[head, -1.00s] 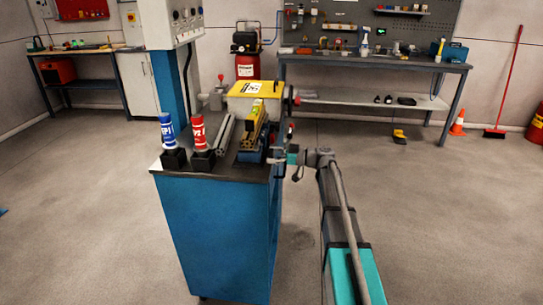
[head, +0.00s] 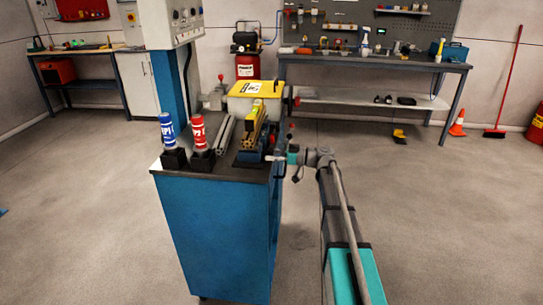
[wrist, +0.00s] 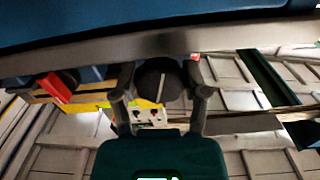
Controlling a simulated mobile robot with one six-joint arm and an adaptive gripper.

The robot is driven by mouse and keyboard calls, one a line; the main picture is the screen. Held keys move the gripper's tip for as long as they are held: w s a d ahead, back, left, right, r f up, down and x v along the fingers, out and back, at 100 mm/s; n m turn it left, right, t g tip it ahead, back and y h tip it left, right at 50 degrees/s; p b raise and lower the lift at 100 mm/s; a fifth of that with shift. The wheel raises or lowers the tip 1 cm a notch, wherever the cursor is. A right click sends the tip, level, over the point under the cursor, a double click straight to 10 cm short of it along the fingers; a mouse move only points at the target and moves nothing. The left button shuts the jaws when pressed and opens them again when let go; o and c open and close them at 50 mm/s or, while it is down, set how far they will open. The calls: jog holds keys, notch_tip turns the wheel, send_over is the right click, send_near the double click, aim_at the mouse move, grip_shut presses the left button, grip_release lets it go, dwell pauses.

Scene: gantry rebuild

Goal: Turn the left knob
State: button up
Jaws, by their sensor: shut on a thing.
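A dark round knob (wrist: 160,79) with a pale line across its face is in the middle of the wrist view. The line is close to upright, tilted slightly. My gripper (wrist: 162,88) has one finger on each side of the knob and is shut on it. In the head view my gripper (head: 278,158) is at the right side of the blue cart (head: 215,230), just below its top. The knob cannot be made out there, and I cannot tell its place among any other knobs.
A red part (wrist: 55,87) lies left of the knob in the wrist view. The floor right of my arm is clear.

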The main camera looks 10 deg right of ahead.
jog(key=shift+m, duration=0.9)
jog(key=o, duration=1.1)
jog(key=shift+o, duration=0.2)
jog(key=shift+d, duration=0.1)
jog(key=v, duration=1.1)
jog(key=shift+s+d, duration=0.2)
jog(key=shift+d, duration=0.15)
